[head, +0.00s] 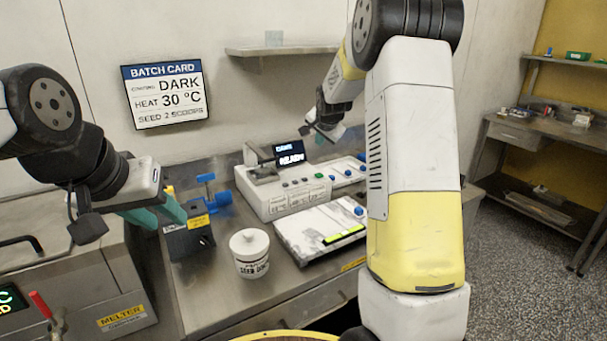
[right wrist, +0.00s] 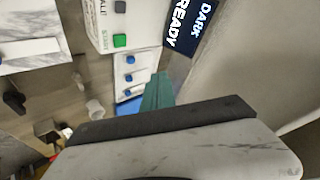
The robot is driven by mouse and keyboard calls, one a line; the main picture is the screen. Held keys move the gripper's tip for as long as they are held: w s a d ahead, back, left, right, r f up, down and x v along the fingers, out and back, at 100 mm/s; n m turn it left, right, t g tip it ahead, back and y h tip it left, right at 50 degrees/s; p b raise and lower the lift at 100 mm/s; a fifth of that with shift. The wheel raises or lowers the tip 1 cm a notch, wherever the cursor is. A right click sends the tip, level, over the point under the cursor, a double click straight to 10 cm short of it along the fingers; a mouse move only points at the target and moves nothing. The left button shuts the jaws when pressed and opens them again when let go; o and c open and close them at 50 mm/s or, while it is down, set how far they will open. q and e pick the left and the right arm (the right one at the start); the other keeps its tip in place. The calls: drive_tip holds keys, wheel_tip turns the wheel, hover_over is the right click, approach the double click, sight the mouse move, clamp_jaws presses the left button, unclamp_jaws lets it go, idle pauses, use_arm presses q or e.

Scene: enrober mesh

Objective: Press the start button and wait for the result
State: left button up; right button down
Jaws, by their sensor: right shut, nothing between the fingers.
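The white tester unit (head: 285,195) stands on the steel bench against the wall. Its small screen (head: 290,154) reads DARK and READY; the same screen (right wrist: 190,22) shows in the right wrist view. A green button (right wrist: 120,41) sits on the unit's panel, with a grey button beside it. My left gripper (head: 170,218) is open and empty at the left, near the blue-black clamp device.
A white lidded seed jar (head: 249,253) stands at the bench front. A marble slab (head: 320,232) lies in front of the unit. A blue-handled device (head: 190,238) stands left. The melter (head: 85,280) is at far left. A batch card (head: 165,94) hangs on the wall.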

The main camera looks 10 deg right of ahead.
sight(320, 176)
drive_tip(key=shift+f, duration=4.4)
drive_tip(key=shift+f, duration=0.15)
drive_tip(key=shift+f, duration=0.25)
drive_tip(key=shift+f, duration=0.45)
drive_tip(key=shift+r, duration=0.85)
drive_tip(key=shift+r, duration=2.55)
